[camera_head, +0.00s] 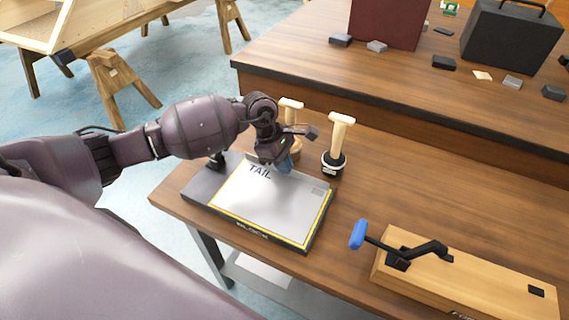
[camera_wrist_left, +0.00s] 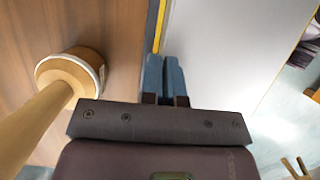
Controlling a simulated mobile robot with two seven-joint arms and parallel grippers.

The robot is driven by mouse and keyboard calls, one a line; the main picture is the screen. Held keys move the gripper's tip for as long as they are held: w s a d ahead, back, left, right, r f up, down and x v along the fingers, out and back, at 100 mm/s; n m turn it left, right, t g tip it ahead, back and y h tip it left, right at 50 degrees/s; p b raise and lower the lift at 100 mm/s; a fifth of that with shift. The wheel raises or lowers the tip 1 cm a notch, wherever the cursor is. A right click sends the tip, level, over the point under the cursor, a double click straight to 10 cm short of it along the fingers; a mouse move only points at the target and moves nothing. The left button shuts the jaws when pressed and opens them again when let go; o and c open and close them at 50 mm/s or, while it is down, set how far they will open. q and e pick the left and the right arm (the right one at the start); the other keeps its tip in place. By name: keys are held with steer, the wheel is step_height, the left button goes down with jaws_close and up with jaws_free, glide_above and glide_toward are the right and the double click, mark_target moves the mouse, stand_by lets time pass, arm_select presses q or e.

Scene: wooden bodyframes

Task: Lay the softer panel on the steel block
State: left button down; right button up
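A pale grey panel marked TAIL (camera_head: 270,205) lies flat on the dark steel block (camera_head: 200,188), whose front face reads BLOCK. A yellow line runs along the panel's front and right edges. My left gripper (camera_head: 287,163) is at the panel's far edge, blue fingers pointing down. In the left wrist view, the fingers (camera_wrist_left: 164,75) are close together beside the yellow line and the panel (camera_wrist_left: 225,50). I see nothing clearly between them and cannot tell whether they touch the panel. My right gripper is out of view.
A mallet with a black head (camera_head: 334,160) and a wooden-headed mallet (camera_head: 291,105) stand behind the block; the wooden one also shows in the left wrist view (camera_wrist_left: 70,85). A wooden fixture with a blue-handled clamp (camera_head: 400,255) is at right. A raised bench (camera_head: 400,85) lies behind.

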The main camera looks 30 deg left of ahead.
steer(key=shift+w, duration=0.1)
arm_select(q)
steer(key=c, duration=1.3)
jaws_free()
steer(key=o, duration=0.5)
steer(key=shift+o, duration=0.5)
steer(key=shift+r, duration=0.1)
steer(key=shift+r+p, duration=0.3)
steer(key=shift+r, duration=0.35)
steer(key=shift+r+p, duration=0.55)
steer(key=shift+r, duration=0.6)
steer(key=shift+r+p, duration=0.7)
steer(key=shift+r, duration=0.95)
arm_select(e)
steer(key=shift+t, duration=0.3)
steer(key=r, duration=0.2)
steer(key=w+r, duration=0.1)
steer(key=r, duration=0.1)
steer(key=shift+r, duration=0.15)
